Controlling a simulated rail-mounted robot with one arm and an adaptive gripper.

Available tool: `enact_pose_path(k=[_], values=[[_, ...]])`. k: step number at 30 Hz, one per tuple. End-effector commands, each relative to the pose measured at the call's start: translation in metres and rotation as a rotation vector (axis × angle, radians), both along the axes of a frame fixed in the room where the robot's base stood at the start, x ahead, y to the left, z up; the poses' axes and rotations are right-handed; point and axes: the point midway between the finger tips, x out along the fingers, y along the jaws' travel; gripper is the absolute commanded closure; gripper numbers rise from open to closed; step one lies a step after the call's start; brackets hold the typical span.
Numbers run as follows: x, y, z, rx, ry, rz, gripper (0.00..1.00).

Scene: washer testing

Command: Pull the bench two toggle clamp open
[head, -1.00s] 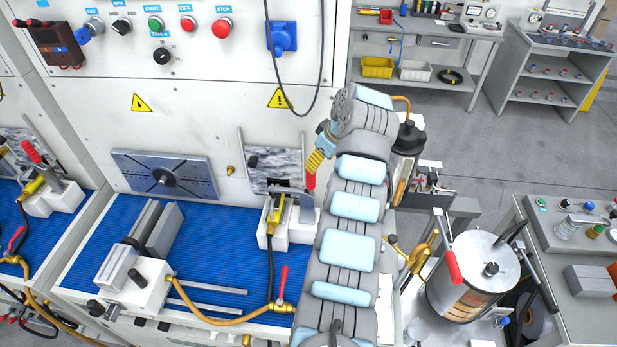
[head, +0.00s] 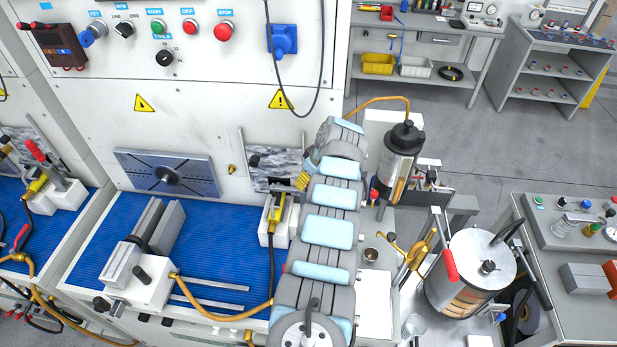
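The toggle clamp (head: 274,222) is on the blue-matted bench in the middle, right of the vise. Its pale block and yellow part show left of my arm. Its red handle is hidden behind my arm. My gripper (head: 302,182) shows only as a small yellow piece at the arm's left edge, just above and right of the clamp. Its fingertips are hidden, so I cannot tell whether it is open, shut or touching the handle.
A grey vise (head: 146,250) and metal strips lie on the blue mat (head: 225,265). A slotted plate (head: 166,175) is on the back panel. Another clamp with a red handle (head: 36,150) stands on the left bench. A metal canister (head: 470,265) stands right of my arm.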

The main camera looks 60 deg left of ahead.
Motion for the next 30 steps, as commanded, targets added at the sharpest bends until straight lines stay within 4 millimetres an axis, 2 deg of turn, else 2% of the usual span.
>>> enact_pose_path(k=[13, 19, 30], values=[[0.0005, 0.0012, -0.0024, 0.002, -0.002, -0.002, 0.42], [0.0005, 0.0011, -0.0025, 0.001, -0.001, -0.002, 0.99], [-0.0006, 0.0018, -0.0041, 0.006, 0.005, -0.002, 1.0]])
